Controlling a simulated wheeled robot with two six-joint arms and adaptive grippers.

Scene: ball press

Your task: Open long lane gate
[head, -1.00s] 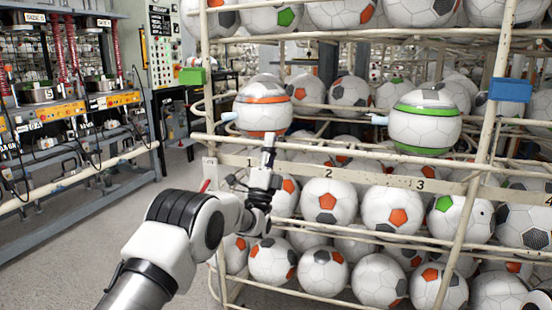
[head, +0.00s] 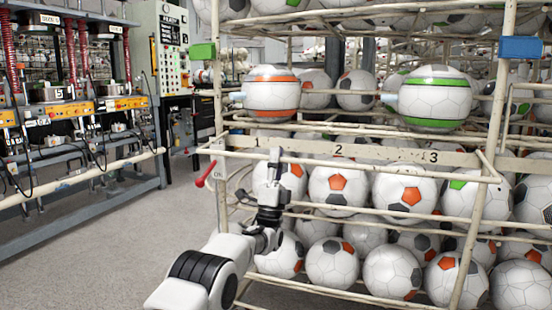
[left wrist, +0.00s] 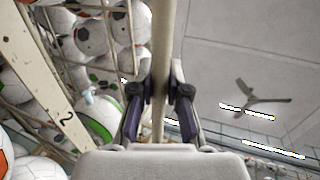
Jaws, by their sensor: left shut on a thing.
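The long lane gate, a cream rail (head: 390,169), runs across the front of the ball rack, just below the numbered strip (head: 385,152). My left gripper (head: 276,157) is shut on this rail near its left end. In the left wrist view the rail (left wrist: 164,45) passes upright between the two dark fingers of the gripper (left wrist: 160,92). An orange-striped ball (head: 272,93) and a green-striped ball (head: 435,97) sit in the lanes above the strip. My right gripper is out of view.
Rack rows below hold several footballs (head: 338,187). A red-handled lever (head: 206,173) is at the rack's left post. A green box (head: 203,52) and blue box (head: 521,47) are on the posts. Open floor (head: 110,245) lies left, before a machine bench.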

